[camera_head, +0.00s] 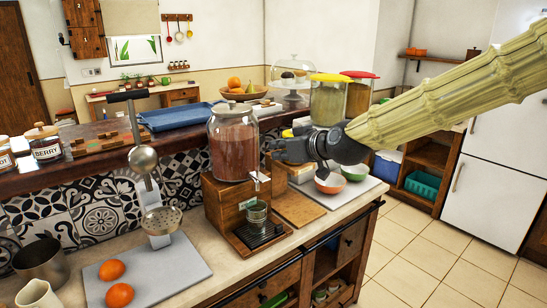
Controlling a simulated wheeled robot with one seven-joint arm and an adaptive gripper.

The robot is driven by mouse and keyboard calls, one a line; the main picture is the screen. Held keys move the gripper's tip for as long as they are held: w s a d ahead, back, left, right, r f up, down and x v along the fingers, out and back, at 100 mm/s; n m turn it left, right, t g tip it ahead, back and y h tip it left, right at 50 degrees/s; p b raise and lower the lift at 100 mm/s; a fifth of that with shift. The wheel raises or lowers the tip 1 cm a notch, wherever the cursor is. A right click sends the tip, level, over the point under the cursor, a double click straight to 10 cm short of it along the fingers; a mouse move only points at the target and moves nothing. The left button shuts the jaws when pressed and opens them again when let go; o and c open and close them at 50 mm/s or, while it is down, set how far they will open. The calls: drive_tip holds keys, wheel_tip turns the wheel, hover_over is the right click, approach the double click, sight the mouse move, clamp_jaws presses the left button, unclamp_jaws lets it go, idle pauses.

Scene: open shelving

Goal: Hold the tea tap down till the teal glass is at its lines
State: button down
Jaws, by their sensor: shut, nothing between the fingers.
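A glass jar (233,141) of reddish-brown tea sits on a wooden stand (226,202) on the counter. Its small metal tap (258,181) is at the front of the stand. Below the tap, a small teal-grey glass (256,213) stands upright on the dark drip tray (257,233). The level in the glass and its lines are too small to tell. My gripper (277,151) is shut and empty. In the picture it is above and slightly right of the tap, apart from it, just right of the jar.
A wooden board (299,208) lies right of the drip tray, with bowls (330,183) beyond it. Two lidded jars (327,102) stand behind my wrist. On the left are a citrus press (159,220) and oranges (119,295) on a grey board. The counter's front edge is close to the tray.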

drive_tip(key=shift+s+d+r, duration=0.45)
drive_tip(key=shift+s+r, duration=0.15)
drive_tip(key=shift+r, duration=0.05)
drive_tip(key=shift+s+d+r, duration=0.4)
drive_tip(key=shift+s+r, duration=0.15)
drive_tip(key=shift+r, duration=0.05)
idle(0.5)
drive_tip(key=s+d+f+m+g+h, duration=0.15)
drive_tip(key=s+f, duration=0.25)
drive_tip(key=f, duration=1)
drive_tip(key=s+d+f+m+g+h, duration=0.1)
drive_tip(key=s+d+f+m+g, duration=0.15)
drive_tip(key=f, duration=1.15)
drive_tip(key=s+d+f+m+g+h, duration=0.15)
drive_tip(key=s+f, duration=0.25)
drive_tip(key=f, duration=1)
drive_tip(key=s+d+f+g+h, duration=0.1)
drive_tip(key=s+d+f, duration=0.3)
drive_tip(key=s+f, duration=0.3)
drive_tip(key=s+d+f+m+g+h, duration=0.1)
drive_tip(key=s+d+f, duration=0.3)
drive_tip(key=s+f, duration=0.4)
drive_tip(key=s+d+f+m+g+h, duration=0.1)
drive_tip(key=s+f, duration=0.7)
drive_tip(key=s, duration=1)
drive_tip(key=d+g+h, duration=0.1)
drive_tip(key=d+g, duration=0.1)
drive_tip(key=shift+s+d+f, duration=0.15)
drive_tip(key=shift+s+d, duration=0.2)
drive_tip(key=shift+d, duration=0.05)
